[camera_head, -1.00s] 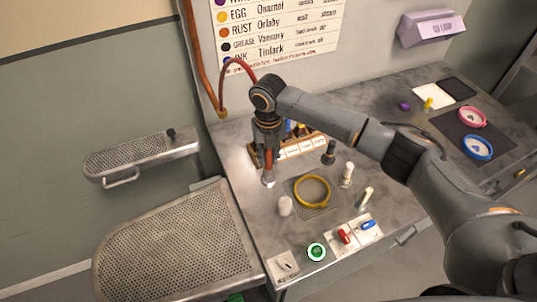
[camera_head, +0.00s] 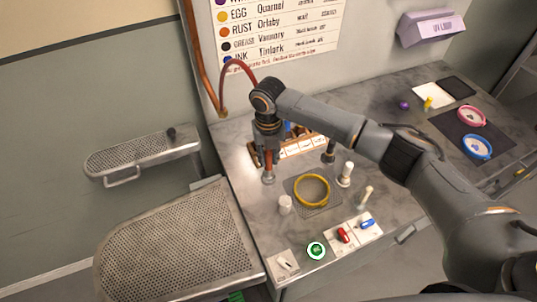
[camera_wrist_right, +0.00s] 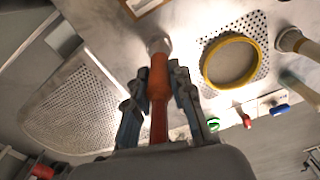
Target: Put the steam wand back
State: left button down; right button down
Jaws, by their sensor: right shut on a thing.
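My right gripper (camera_head: 267,150) points down over the left part of the counter. It is shut on the steam wand (camera_head: 268,178), which has an orange-red body and a metal tip pointing down. In the right wrist view, the fingers (camera_wrist_right: 160,90) grip both sides of the wand's orange handle (camera_wrist_right: 158,82), and its pale metal end (camera_wrist_right: 158,46) points at the counter. I cannot tell whether the tip touches the counter or a holder. A red hose (camera_head: 236,62) loops behind the gripper to a copper pipe. My left gripper is not in view.
A yellow ring (camera_head: 312,190) lies on a perforated plate, with a white cylinder (camera_head: 285,204) and brushes (camera_head: 346,172) nearby.

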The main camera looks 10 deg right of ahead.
jog(key=shift+f, duration=0.2)
dwell(0.4)
jog(key=shift+f, duration=0.4)
jog(key=shift+f, duration=0.25)
dwell(0.4)
jog(key=c, duration=1.1)
grip_release()
jog(key=shift+o, duration=0.3)
jog(key=shift+o, duration=1.4)
